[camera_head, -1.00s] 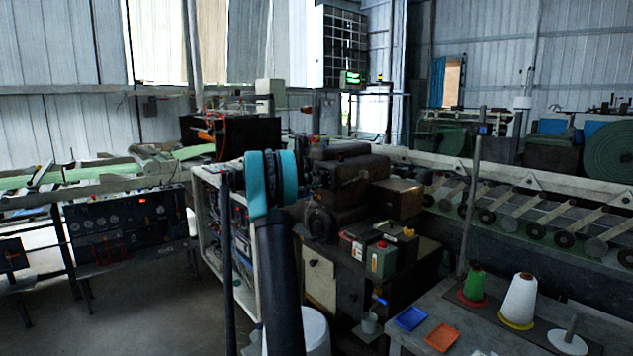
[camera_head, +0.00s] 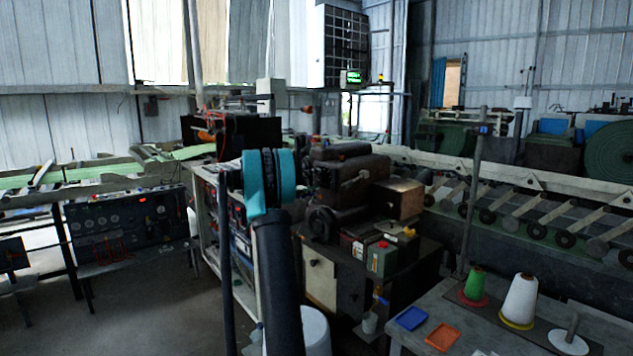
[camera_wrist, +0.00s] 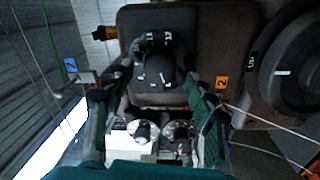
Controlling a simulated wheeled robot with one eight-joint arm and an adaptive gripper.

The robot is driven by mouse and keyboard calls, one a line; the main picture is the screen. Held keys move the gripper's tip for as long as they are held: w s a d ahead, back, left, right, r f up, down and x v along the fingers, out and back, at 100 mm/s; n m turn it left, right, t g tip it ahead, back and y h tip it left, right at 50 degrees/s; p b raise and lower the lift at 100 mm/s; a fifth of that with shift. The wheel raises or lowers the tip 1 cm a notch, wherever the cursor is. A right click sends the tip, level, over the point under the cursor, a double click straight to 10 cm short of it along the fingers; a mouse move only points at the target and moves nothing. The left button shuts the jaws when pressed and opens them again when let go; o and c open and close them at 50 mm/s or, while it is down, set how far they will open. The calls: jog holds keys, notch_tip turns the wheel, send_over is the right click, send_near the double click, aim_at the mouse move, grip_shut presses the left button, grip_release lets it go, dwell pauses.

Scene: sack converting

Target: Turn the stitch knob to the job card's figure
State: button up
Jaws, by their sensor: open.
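A dark round knob (camera_wrist: 153,68) with pale marks sits on the dark machine head in the middle of the wrist view. I take it for the stitch knob; its setting is too small to read. My gripper (camera_wrist: 146,92) is open, with one finger on each side below the knob, and holds nothing. I cannot tell whether a finger touches the knob. In the head view my arm hides the gripper, and the brown sewing machine (camera_head: 343,182) stands just right of the arm. I cannot make out a job card.
An orange tag (camera_wrist: 222,83) reading 2 and a large black wheel (camera_wrist: 297,70) are right of the knob. A blue tag (camera_wrist: 71,65) is left.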

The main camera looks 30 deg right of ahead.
jog(key=a, duration=1)
jog(key=shift+s+a+f, duration=0.2)
jog(key=shift+s+f, duration=0.1)
jog(key=shift+s, duration=0.05)
jog(key=s+a+f+t+y, duration=0.1)
jog(key=s+a+f+y, duration=0.5)
jog(key=s+a+f, duration=0.4)
jog(key=s+a+f+n+t+y, duration=0.1)
jog(key=s+a+f+y, duration=0.5)
jog(key=s+a+f, duration=0.4)
jog(key=s+a+f+n+t+y, duration=0.1)
jog(key=s+a+f+y, duration=0.5)
jog(key=s+a, duration=1.2)
notch_tip(320, 180, down, 4)
jog(key=shift+s+a+y, duration=0.3)
jog(key=shift+s, duration=0.7)
